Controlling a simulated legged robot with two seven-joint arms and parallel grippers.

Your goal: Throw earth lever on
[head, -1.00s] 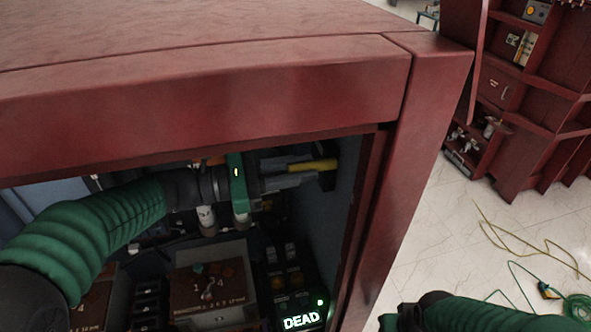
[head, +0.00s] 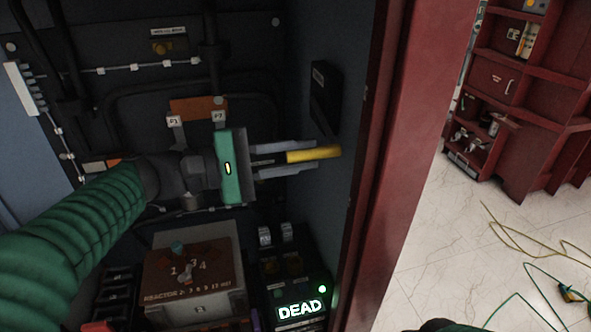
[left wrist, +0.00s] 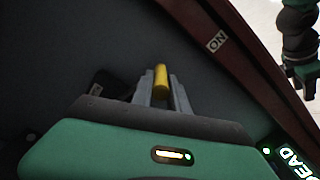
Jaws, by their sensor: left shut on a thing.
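The earth lever (head: 314,154) shows as a yellow handle near the cabinet's right inner wall. My left gripper (head: 312,157) reaches in from the left, with its grey fingers above and below the handle, shut on it. In the left wrist view the yellow handle (left wrist: 161,82) lies between the two fingers (left wrist: 161,92). A white "ON" label (left wrist: 216,41) shows on the red frame. The lever's pivot is hidden.
The red cabinet post (head: 405,170) stands close to the right of the lever. A black labelled plate (head: 325,92) is on the inner wall above it. A lit "DEAD" indicator (head: 300,309) and a reactor box (head: 195,275) sit below. Cables (head: 520,245) lie on the floor.

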